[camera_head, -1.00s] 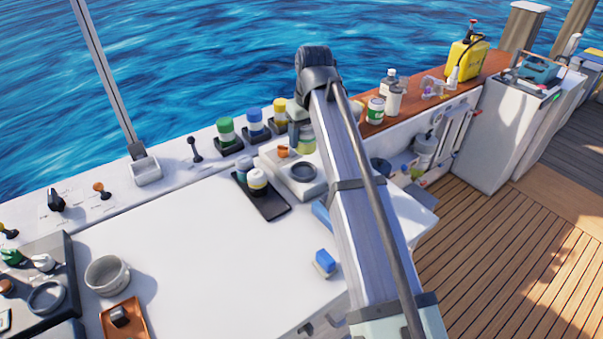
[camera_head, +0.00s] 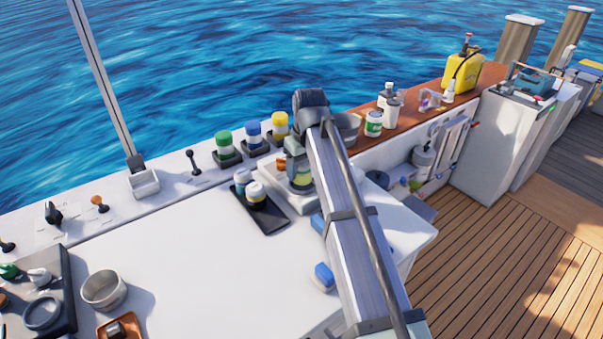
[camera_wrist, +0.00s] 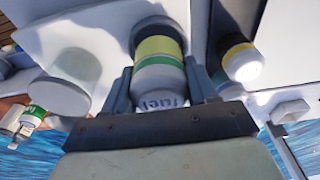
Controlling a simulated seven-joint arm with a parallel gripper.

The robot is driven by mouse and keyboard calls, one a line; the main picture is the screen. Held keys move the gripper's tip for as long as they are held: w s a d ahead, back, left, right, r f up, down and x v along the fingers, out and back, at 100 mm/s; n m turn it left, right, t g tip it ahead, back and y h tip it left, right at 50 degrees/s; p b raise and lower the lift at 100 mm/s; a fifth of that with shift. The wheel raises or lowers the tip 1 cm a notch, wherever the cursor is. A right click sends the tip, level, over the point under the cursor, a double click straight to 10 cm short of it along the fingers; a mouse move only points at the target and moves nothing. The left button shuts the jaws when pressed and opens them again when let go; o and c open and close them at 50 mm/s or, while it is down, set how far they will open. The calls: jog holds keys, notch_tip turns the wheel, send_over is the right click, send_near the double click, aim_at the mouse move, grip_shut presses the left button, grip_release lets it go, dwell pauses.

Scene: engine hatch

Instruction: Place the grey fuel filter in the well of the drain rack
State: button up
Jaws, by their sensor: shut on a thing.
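My gripper (camera_head: 296,158) is shut on the grey fuel filter, which has a yellow-green band (camera_head: 303,180). In the wrist view, the filter (camera_wrist: 158,75) stands between both fingers (camera_wrist: 160,95), its "fuel" lettering towards the camera. The drain rack (camera_head: 277,182) is a pale block, partly hidden behind my gripper and arm. In the wrist view, a dark round ring (camera_wrist: 152,22), apparently the well, shows at the filter's far end. I cannot tell whether the filter is inside it or just above.
A black tray (camera_head: 272,222) with two white filters (camera_head: 257,192) stands close on the left. Green, blue and yellow-banded filters (camera_head: 253,132) line the back edge. A grey pot (camera_head: 346,124) stands behind my arm. A blue block (camera_head: 324,275) lies in front. The middle counter is clear.

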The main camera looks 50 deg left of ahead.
aim_at(306, 162)
jog(key=shift+f, duration=1.1)
jog(key=shift+f, duration=0.1)
jog(key=o, duration=1.2)
jog(key=r, duration=0.4)
jog(key=d+r, duration=0.1)
jog(key=r, duration=0.3)
jog(key=d+r, duration=0.1)
jog(key=r, duration=0.3)
